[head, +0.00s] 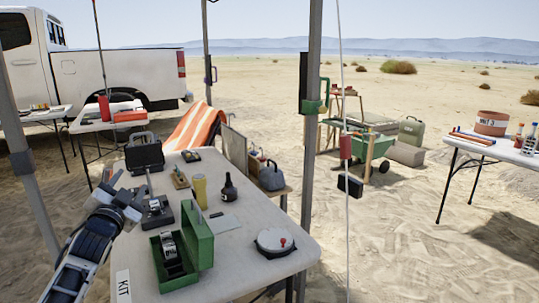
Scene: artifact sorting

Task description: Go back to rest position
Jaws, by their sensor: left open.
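My left gripper (137,198) is open at the left edge of the near table (235,270). Its arm comes in from the bottom left. I see nothing between its fingers, though they are small here and overlap dark items behind them. A green box (198,243) stands open on the table to the right of my left arm, with a dark and silver device (170,252) in it. My right gripper is not in view.
The table also holds a dark bottle (228,188), a yellow cylinder (199,190), a round white container (274,241) and an open black case (144,154). A tent pole (311,130) rises at its right edge. Another table (500,150) stands at right. Sand lies between.

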